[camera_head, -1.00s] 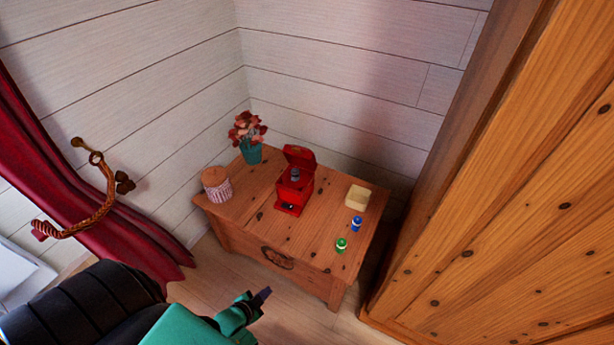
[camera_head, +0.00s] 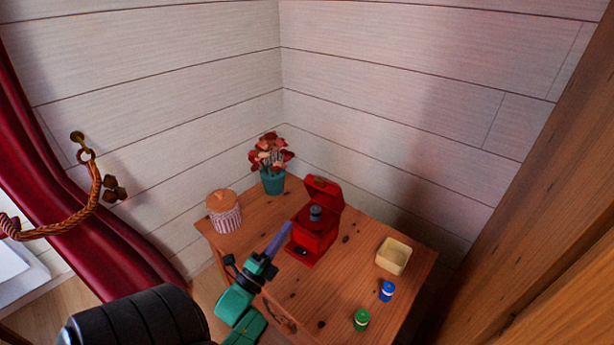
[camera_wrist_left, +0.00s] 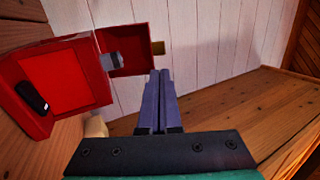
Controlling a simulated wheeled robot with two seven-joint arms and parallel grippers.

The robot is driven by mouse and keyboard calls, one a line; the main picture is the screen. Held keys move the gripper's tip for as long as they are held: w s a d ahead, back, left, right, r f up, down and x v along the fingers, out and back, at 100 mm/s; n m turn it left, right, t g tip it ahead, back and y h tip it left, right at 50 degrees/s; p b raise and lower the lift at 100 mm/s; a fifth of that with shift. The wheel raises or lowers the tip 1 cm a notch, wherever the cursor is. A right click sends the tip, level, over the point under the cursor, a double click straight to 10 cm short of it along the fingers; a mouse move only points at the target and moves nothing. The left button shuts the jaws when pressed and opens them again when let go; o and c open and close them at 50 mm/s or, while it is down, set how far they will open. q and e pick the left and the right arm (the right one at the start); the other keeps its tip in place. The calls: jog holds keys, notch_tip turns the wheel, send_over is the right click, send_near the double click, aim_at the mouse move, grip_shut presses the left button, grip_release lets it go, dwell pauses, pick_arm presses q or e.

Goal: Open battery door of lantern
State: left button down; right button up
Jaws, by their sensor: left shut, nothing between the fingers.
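The red lantern (camera_head: 313,246) stands on the wooden chest. A red flap (camera_head: 322,192) stands raised at its top, beside a grey knob-like part (camera_head: 316,212). In the left wrist view the lantern body (camera_wrist_left: 62,80) fills the left side, with a black piece (camera_wrist_left: 32,97) on one face and the flap (camera_wrist_left: 124,42) beyond. My left gripper (camera_head: 286,230) is shut and empty, its fingertips close to the left of the lantern. The fingers (camera_wrist_left: 158,75) show together in the wrist view, right of the lantern body. I cannot tell whether they touch it. My right gripper is not in view.
The wooden chest (camera_head: 345,270) also bears a striped jar (camera_head: 224,218), a potted plant (camera_head: 273,180), a cream box (camera_head: 393,256), a blue cylinder (camera_head: 387,291) and a green cylinder (camera_head: 361,319). A wooden wardrobe (camera_head: 530,240) stands at the right, white plank walls behind.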

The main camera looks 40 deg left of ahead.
aim_at(317, 181)
pick_arm(q)
jog(key=x, duration=1.1)
jog(key=shift+w+r, duration=0.1)
jog(key=shift+w, duration=0.25)
jog(key=shift+w+r, duration=0.15)
jog(key=shift+w, duration=0.4)
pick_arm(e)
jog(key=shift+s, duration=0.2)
pick_arm(q)
jog(key=shift+r, duration=0.1)
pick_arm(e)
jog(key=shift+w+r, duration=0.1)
